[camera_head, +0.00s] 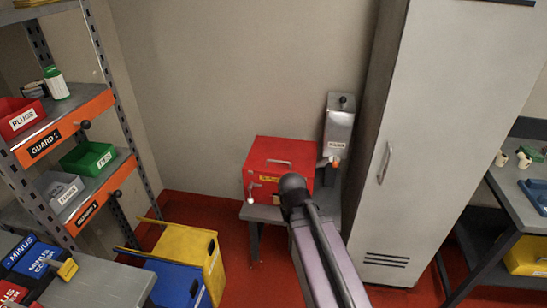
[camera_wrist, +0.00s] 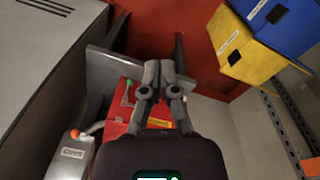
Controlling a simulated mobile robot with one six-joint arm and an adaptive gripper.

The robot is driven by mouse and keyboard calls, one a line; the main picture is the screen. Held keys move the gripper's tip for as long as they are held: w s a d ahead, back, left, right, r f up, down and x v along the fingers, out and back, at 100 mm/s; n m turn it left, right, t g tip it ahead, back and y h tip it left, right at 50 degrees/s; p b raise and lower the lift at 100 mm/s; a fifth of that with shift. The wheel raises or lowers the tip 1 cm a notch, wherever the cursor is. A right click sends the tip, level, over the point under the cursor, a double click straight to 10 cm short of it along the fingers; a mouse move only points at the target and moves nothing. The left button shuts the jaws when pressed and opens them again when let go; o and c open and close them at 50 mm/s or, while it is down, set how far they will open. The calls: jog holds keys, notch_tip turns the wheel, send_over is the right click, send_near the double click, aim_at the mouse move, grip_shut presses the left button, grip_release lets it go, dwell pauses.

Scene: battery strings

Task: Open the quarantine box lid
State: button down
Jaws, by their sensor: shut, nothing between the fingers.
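The red quarantine box (camera_head: 262,152) stands on a small grey table against the back wall, with its lid closed. A grey bar handle (camera_head: 279,162) is on the lid, and a small pale-knobbed lever (camera_head: 250,186) and a yellow label (camera_head: 269,178) are on the front. My arm covers its front right part. In the wrist view the red box (camera_wrist: 116,110) is partly hidden behind my gripper (camera_wrist: 164,68). The gripper's fingers are together and empty, over the box's front area; contact cannot be told. In the head view the fingers are hidden by my arm.
A grey dispenser (camera_head: 340,122) stands right of the box, close to a tall grey cabinet (camera_head: 440,110). Yellow (camera_head: 190,245) and blue (camera_head: 172,284) bins stand on the red floor at left. A shelf rack (camera_head: 75,118) holds small bins.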

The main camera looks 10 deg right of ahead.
jog(key=w+d+f+n+t+h+b, duration=0.4)
jog(key=w+d+f+n+h+b, duration=0.15)
jog(key=w+b, duration=0.4)
jog(key=n+t+b, duration=1.3)
jog(key=n+b, duration=0.8)
jog(key=n, duration=0.5)
send_near(280, 171)
jog(key=r, duration=0.2)
jog(key=shift+a+m+h, duration=0.15)
jog(key=shift+m+h, duration=0.1)
jog(key=shift+h, duration=0.2)
jog(key=shift+p+x, duration=0.4)
jog(key=shift+x, duration=4.6)
jog(key=shift+a, duration=0.1)
